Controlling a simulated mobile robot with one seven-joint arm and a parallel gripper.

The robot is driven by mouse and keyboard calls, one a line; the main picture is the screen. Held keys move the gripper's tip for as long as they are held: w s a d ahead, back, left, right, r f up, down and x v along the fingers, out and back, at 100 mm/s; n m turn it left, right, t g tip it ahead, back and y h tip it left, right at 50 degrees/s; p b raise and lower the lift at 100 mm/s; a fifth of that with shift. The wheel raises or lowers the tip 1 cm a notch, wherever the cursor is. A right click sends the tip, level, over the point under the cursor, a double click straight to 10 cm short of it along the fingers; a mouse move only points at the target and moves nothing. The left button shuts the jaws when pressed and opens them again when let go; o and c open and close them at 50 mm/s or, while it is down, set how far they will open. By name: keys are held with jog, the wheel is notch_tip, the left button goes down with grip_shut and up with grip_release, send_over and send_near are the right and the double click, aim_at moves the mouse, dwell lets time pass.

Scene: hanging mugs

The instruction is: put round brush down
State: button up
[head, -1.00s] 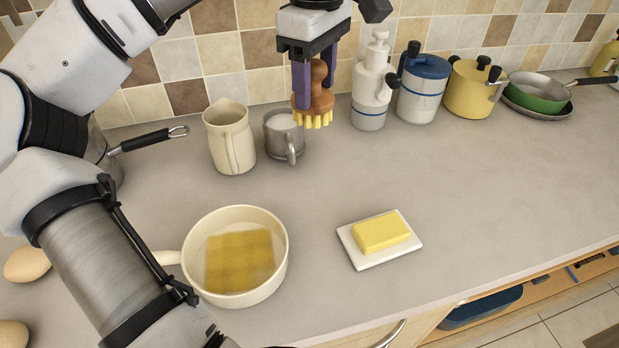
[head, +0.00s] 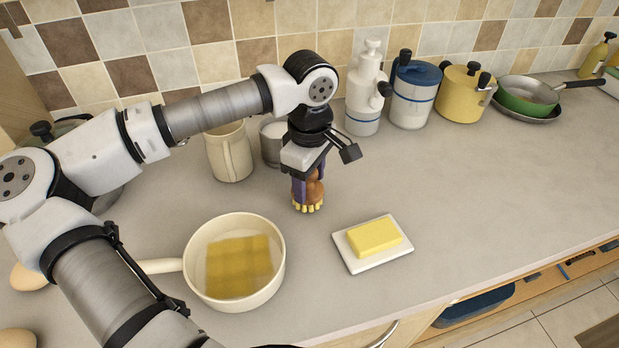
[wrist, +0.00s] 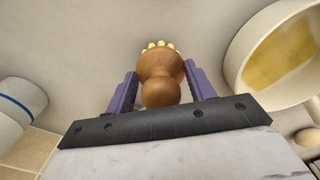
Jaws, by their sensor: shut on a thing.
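The round brush (head: 314,190) has a brown wooden handle and yellow bristles. My gripper (head: 306,190) is shut on its handle, with a purple finger on each side. In the head view the brush is upright with the bristles down, at or just above the grey counter, behind and left of the butter dish; I cannot tell whether the bristles touch. In the wrist view the wooden handle of the brush (wrist: 160,75) sits between the purple fingers of my gripper (wrist: 160,85), the bristles showing beyond it.
A cream pan (head: 277,270) with yellow contents stands front left. A white dish (head: 352,262) with butter (head: 374,237) lies front right. A cream pitcher (head: 230,155) and a grey mug (head: 271,142) stand behind. The counter (head: 470,190) to the right is clear.

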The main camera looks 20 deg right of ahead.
jog(key=shift+f, duration=0.45)
jog(key=shift+f, duration=0.2)
jog(key=o, duration=1)
jog(key=shift+c, duration=0.2)
notch_tip(320, 180, up, 12)
jog(key=shift+r+b, duration=0.25)
jog(key=shift+b, duration=0.7)
